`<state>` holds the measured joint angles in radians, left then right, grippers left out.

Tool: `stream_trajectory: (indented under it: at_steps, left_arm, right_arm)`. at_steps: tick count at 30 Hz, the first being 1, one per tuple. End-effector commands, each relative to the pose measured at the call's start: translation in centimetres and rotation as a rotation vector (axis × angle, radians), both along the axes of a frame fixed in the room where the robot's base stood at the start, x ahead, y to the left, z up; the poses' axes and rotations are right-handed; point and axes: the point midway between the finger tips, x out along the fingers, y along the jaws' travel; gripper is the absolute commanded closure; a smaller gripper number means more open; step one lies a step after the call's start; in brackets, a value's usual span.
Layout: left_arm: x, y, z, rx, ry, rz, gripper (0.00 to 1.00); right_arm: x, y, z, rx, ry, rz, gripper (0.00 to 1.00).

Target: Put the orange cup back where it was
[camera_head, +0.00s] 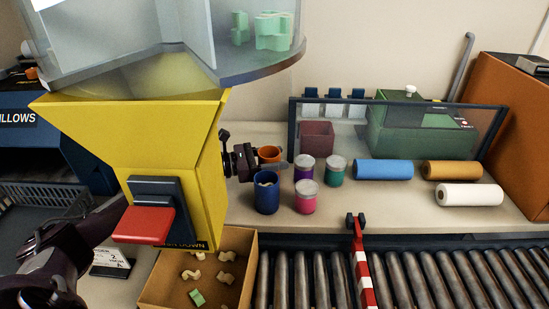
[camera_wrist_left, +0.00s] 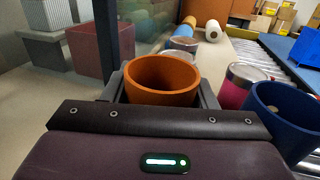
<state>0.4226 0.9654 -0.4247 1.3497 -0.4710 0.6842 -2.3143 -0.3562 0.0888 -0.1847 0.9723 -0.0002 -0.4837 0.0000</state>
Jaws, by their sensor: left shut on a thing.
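The orange cup (camera_head: 269,154) is upright and held in my left gripper (camera_head: 262,160), above or at the shelf behind the blue cup. In the left wrist view the orange cup (camera_wrist_left: 162,80) sits between the two fingers and looks empty inside. The blue cup (camera_head: 266,196) stands in front of it with pale pieces inside; it also shows at the right of the left wrist view (camera_wrist_left: 282,120). I cannot tell whether the orange cup's base touches the shelf. My right gripper is in neither view.
Lidded purple (camera_head: 304,170), teal (camera_head: 335,172) and pink (camera_head: 306,199) jars stand close to the right. A framed clear panel (camera_head: 400,125) stands behind. Blue, orange and white rolls (camera_head: 470,195) lie farther right. A yellow hopper (camera_head: 180,140) rises at left above a carton (camera_head: 240,240). A roller conveyor (camera_head: 420,278) runs in front.

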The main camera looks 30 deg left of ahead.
Motion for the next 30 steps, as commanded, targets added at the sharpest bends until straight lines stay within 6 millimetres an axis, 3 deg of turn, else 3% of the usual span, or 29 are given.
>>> stream_trajectory:
  at_steps: [5,6,10,22,26,30]
  left_arm:
    - [0.0,0.0,-0.2,0.001,-0.001,0.000,0.70]
    - [0.0,0.0,-0.2,0.001,-0.001,0.000,0.44]
    - [0.0,0.0,-0.1,0.000,0.000,0.000,0.27]
    - [0.0,0.0,0.3,0.000,0.000,0.000,0.26]
    - [-1.3,1.7,-0.2,0.004,0.003,0.003,0.26]
    - [-3.5,4.0,-0.3,0.006,0.005,0.003,0.26]
  right_arm:
    - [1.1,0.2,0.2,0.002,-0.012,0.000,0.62]
    - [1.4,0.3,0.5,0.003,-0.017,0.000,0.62]
    - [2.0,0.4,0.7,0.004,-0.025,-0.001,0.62]
    - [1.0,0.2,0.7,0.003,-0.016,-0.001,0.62]
    - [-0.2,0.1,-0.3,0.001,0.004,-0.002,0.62]
    - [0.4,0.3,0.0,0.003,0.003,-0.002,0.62]
